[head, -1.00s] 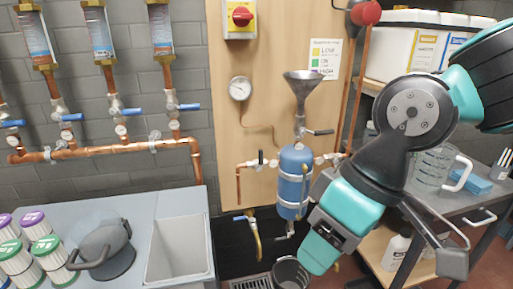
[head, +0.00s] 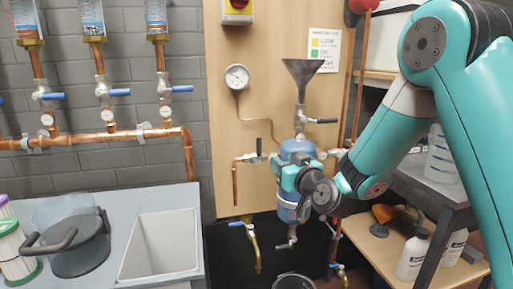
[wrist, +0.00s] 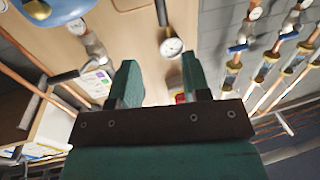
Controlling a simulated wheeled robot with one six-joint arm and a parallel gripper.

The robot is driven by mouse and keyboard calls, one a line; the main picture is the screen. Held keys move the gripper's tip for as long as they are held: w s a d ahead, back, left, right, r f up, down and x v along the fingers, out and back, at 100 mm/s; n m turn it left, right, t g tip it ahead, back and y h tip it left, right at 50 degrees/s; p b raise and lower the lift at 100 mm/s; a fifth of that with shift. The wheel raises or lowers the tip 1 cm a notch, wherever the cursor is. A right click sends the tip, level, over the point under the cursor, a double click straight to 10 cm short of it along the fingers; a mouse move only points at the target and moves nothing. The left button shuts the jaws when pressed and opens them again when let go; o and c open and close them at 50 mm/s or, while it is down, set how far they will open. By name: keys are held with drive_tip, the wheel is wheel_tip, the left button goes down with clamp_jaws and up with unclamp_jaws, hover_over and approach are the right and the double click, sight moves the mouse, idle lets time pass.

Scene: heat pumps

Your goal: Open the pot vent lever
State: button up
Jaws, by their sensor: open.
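The blue pot (head: 299,150) hangs on the wooden board under a metal funnel (head: 304,75). A short black lever (head: 259,146) stands upright on the copper branch left of the pot; in the wrist view a dark lever (wrist: 162,12) shows beyond my fingertips, apparently the same one. Another black lever (head: 322,120) sticks out right from the funnel stem, and it also shows in the wrist view (wrist: 66,76). No label shows which is the vent lever. My gripper (wrist: 160,72) is open and empty. In the head view, my wrist hides part of the pot.
A pressure gauge (head: 236,77) is on the board left of the funnel. Below the pot are taps with blue (head: 240,223) handles and a bucket (head: 294,281). A grey counter with a sink (head: 160,245) stands left. A shelf trolley (head: 385,245) with bottles is right.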

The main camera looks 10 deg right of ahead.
sight(260, 146)
drive_tip(key=w+a+p, duration=0.1)
drive_tip(key=w, duration=0.4)
drive_tip(key=w+a+p, duration=0.1)
drive_tip(key=w+p, duration=0.1)
drive_tip(key=w, duration=0.3)
drive_tip(key=w+a+p, duration=0.1)
drive_tip(key=w+p, duration=0.1)
drive_tip(key=w, duration=0.4)
drive_tip(key=shift+a, duration=0.2)
clamp_jaws()
